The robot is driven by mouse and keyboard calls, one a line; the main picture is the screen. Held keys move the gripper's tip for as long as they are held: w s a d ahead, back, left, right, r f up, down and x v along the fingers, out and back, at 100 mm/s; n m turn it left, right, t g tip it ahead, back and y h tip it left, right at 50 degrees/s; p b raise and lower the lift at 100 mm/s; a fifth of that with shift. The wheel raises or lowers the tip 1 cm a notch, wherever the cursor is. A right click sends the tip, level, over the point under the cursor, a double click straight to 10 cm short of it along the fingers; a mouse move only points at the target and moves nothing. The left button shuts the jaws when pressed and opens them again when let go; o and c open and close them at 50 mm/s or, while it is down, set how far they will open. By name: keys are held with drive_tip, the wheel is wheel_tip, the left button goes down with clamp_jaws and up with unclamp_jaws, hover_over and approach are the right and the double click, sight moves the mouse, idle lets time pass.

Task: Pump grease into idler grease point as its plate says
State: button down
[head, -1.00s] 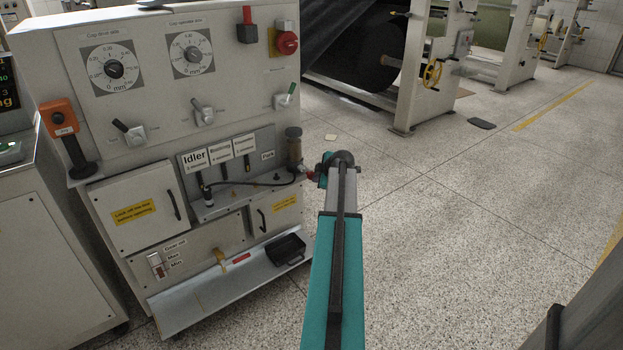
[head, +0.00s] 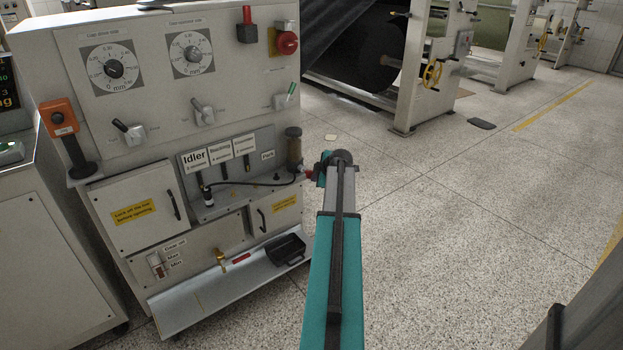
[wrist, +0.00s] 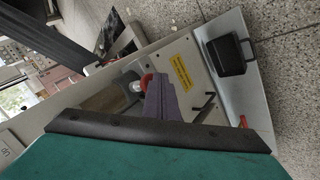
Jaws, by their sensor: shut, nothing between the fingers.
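The Idler plate (head: 194,158) is on the panel, with smaller print below its name that I read uncertainly as 2 strokes. A black hose (head: 262,183) runs from the fitting at the idler grease point (head: 207,194) towards the grease pump (head: 293,150) on the right. A red knob (head: 309,174) shows beside the pump, left of my arm's end. In the wrist view, my gripper (wrist: 156,88) is shut and empty, close beside the red knob (wrist: 147,79). I cannot tell whether they touch. My arm hides the gripper in the head view.
Bearing (head: 220,154) and a third plate stand beside Idler, with a Park label (head: 268,155) farther right. A black tray (head: 286,248) lies on the lower shelf (head: 205,299). Open floor (head: 450,250) lies right.

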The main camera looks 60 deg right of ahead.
drive_tip(key=shift+w+d, duration=0.15)
drive_tip(key=shift+w, duration=0.6)
idle(0.9)
drive_tip(key=shift+s, duration=0.15)
drive_tip(key=shift+s+a+b, duration=0.3)
drive_tip(key=shift+s+b, duration=0.05)
drive_tip(key=shift+s, duration=0.45)
drive_tip(key=shift+s+a+b, duration=0.25)
drive_tip(key=shift+s+b, duration=0.1)
drive_tip(key=shift+s, duration=0.4)
drive_tip(key=shift+s+a+b, duration=0.2)
drive_tip(key=shift+s+a, duration=0.05)
drive_tip(key=shift+s, duration=0.55)
drive_tip(key=shift+s+a+b, duration=0.25)
drive_tip(key=shift+s, duration=0.55)
drive_tip(key=shift+s+a+b, duration=0.2)
drive_tip(key=shift+s+a, duration=0.05)
drive_tip(key=shift+s, duration=0.55)
idle(1.0)
